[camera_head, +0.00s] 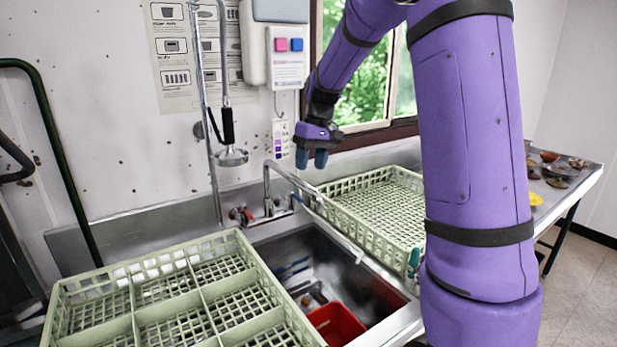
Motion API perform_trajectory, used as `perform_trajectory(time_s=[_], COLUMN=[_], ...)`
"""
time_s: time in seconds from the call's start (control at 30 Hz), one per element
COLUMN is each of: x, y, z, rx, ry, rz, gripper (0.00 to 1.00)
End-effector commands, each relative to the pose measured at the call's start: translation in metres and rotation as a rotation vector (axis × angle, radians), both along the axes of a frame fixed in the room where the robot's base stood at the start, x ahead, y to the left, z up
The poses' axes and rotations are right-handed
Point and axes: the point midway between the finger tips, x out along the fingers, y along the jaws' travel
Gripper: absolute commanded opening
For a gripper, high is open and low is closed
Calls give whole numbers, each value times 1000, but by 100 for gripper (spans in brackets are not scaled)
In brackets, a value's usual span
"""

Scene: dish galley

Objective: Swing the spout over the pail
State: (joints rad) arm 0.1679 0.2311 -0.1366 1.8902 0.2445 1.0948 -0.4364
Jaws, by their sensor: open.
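The metal spout (292,178) rises from the tap at the back of the sink and slants to the right. Its outer end appears near the left rim of the right-hand rack. The red pail (337,324) sits low in the sink basin, toward the front; the left rack hides part of it. My gripper (312,159) points down with open, empty jaws, above and slightly right of the spout in the picture. I see a gap between the fingertips and the spout, but cannot judge the depth.
Pale green racks stand left (135,265) and right (378,207) of the sink (322,262). A hanging spray head (231,156) and red tap handles (240,215) are left of the spout. A dish-laden table (575,190) is at right.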

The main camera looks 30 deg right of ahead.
Motion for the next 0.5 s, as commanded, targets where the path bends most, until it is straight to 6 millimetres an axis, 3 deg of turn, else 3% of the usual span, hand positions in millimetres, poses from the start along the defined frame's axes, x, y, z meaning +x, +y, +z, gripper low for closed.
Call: perform_trajectory(time_s=[0.2,0.5], x=[0,0], y=[-8,-11], z=[36,53], rx=[0,-1], ry=[-2,-1], rz=[0,0], gripper=[48,48])
